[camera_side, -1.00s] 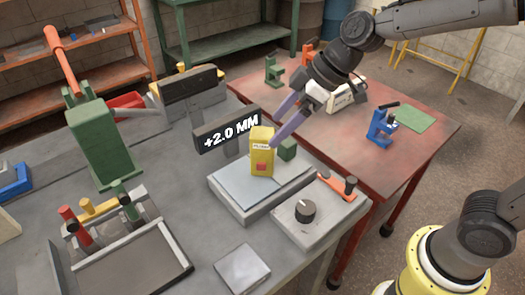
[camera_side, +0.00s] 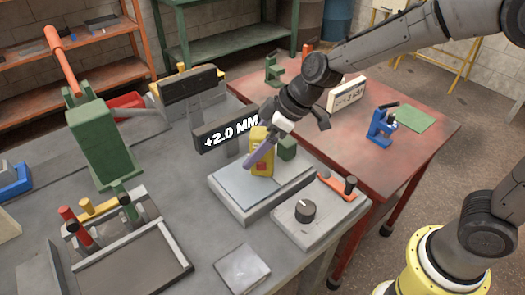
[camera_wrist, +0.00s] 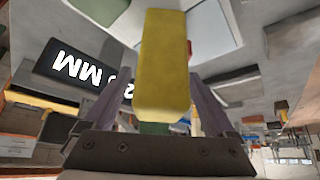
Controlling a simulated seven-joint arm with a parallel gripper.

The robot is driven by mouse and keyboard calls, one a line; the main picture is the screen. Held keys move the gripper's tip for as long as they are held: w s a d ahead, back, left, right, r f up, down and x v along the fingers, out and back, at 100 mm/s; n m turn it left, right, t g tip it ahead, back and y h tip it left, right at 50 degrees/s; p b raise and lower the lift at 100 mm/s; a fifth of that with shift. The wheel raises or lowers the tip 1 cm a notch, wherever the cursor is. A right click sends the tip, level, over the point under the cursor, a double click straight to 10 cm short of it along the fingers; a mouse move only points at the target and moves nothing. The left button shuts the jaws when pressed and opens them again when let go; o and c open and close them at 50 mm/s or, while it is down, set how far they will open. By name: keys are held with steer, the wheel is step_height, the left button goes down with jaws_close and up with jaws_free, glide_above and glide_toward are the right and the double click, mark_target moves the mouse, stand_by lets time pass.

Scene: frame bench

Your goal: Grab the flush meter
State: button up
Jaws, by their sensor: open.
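The flush meter, a yellow block (camera_side: 267,158) with a red patch low on its front, stands upright on the pale plate (camera_side: 240,186) of a grey stand. My gripper (camera_side: 262,150) has come down over it, with one purple finger across its near face. The other finger is mostly hidden in the side view. In the wrist view the yellow meter (camera_wrist: 165,65) lies between the two spread fingers, with a gap visible on each side. The jaws are open and not clamped on it.
A dark sign reading +2.0 MM (camera_side: 228,133) stands close behind the meter. A small green block (camera_side: 287,147) is just to its right. A dark knob (camera_side: 305,210) and an orange lever (camera_side: 338,186) sit on the box at front right.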

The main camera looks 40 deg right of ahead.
jaws_close()
stand_by(0.3)
steer(key=shift+r, duration=0.2)
